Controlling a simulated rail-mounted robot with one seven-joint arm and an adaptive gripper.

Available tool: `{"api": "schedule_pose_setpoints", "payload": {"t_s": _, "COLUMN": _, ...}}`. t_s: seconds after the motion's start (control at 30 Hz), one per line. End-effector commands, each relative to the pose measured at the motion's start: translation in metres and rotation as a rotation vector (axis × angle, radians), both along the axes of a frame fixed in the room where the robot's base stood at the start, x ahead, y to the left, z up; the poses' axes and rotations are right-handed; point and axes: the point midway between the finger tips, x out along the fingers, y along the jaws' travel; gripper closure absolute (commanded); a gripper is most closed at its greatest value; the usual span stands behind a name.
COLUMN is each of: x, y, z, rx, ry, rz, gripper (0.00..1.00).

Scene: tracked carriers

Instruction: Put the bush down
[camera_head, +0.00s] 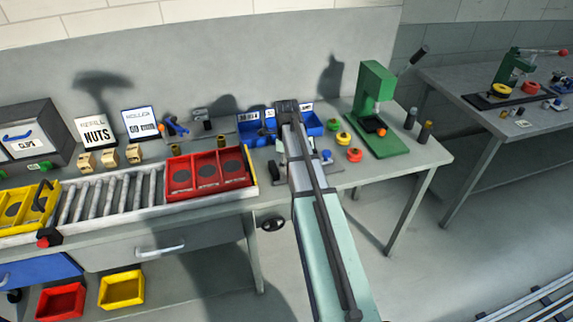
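My arm reaches from the bottom middle up over the bench (215,214). My gripper cannot be made out; the arm's far end hides that spot. I cannot see whether it holds a bush. Small brass-coloured cylinders that may be bushes stand behind the rollers, one left (175,149) and one right (220,140). A red carrier tray (252,181) with three compartments sits at the right end of the roller track, just left of my arm. Each compartment shows a dark round recess. A yellow carrier tray (50,205) sits at the track's left end.
A green press (374,92) stands right of my arm, with coloured knobs (354,155) before it and dark cylinders (425,132) beside it. Blue bins (312,124) stand behind my arm. Grey rollers (110,198) between the trays are bare. Red (61,301) and yellow (121,290) bins sit below.

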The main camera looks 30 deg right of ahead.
Motion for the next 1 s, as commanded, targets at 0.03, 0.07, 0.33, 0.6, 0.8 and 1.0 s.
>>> {"api": "schedule_pose_setpoints", "payload": {"t_s": 0.03, "x": 0.001, "y": 0.000, "z": 0.004, "rx": -0.001, "ry": -0.002, "rz": 0.000, "gripper": 0.45}}
{"api": "schedule_pose_setpoints", "payload": {"t_s": 0.07, "x": 0.001, "y": 0.000, "z": 0.007, "rx": -0.001, "ry": -0.002, "rz": 0.000, "gripper": 0.45}}
{"api": "schedule_pose_setpoints", "payload": {"t_s": 0.33, "x": 0.001, "y": 0.000, "z": 0.051, "rx": -0.002, "ry": -0.004, "rz": 0.000, "gripper": 0.45}}
{"api": "schedule_pose_setpoints", "payload": {"t_s": 0.6, "x": 0.001, "y": 0.000, "z": 0.094, "rx": -0.001, "ry": -0.002, "rz": 0.000, "gripper": 0.45}}
{"api": "schedule_pose_setpoints", "payload": {"t_s": 0.8, "x": 0.001, "y": 0.000, "z": 0.111, "rx": 0.000, "ry": -0.001, "rz": 0.000, "gripper": 0.45}}
{"api": "schedule_pose_setpoints", "payload": {"t_s": 1.0, "x": 0.000, "y": 0.000, "z": 0.115, "rx": -0.001, "ry": -0.001, "rz": 0.000, "gripper": 0.45}}
